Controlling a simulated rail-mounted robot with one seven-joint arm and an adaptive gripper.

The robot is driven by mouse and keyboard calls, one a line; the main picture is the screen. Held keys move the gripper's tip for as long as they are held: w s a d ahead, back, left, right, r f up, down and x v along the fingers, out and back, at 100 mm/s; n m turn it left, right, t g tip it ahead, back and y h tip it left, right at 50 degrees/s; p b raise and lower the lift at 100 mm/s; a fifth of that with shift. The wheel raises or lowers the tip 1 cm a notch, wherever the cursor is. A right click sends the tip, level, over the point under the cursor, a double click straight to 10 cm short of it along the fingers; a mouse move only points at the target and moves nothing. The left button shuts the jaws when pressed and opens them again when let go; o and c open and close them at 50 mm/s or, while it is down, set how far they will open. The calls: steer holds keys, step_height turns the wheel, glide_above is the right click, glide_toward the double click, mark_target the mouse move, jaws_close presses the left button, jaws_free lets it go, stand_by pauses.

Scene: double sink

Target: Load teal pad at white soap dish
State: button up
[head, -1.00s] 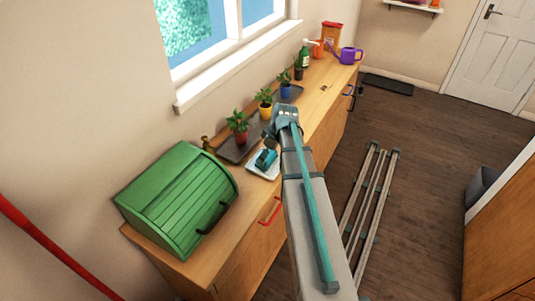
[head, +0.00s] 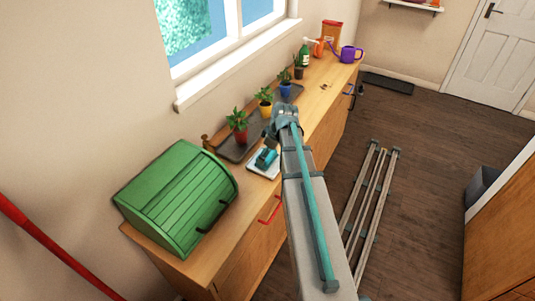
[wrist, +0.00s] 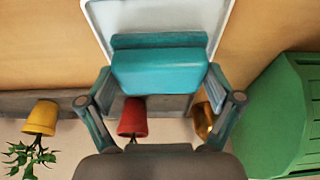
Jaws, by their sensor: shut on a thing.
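The teal pad (wrist: 160,68) is a blue-green block between the two fingers of my gripper (wrist: 160,98) in the wrist view, and the gripper is shut on it. The white soap dish (wrist: 95,14) is a shallow white tray behind the pad in that view, and the pad covers part of it. In the head view the pad (head: 266,158) appears over the dish (head: 254,166) on the wooden counter. My gripper (head: 268,149) is partly hidden there by my arm. I cannot tell whether the pad touches the dish.
A green bread box (head: 178,200) stands left of the dish. A red pot (head: 239,136), a yellow pot (head: 265,109) and a blue pot (head: 286,90) with plants stand on a dark tray behind it. A purple watering can (head: 350,55) is at the far end.

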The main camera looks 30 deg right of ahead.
steer(key=shift+f, duration=0.4)
stand_by(1.1)
steer(key=shift+r, duration=0.15)
steer(key=shift+r+p, duration=1.75)
steer(key=shift+r, duration=1.65)
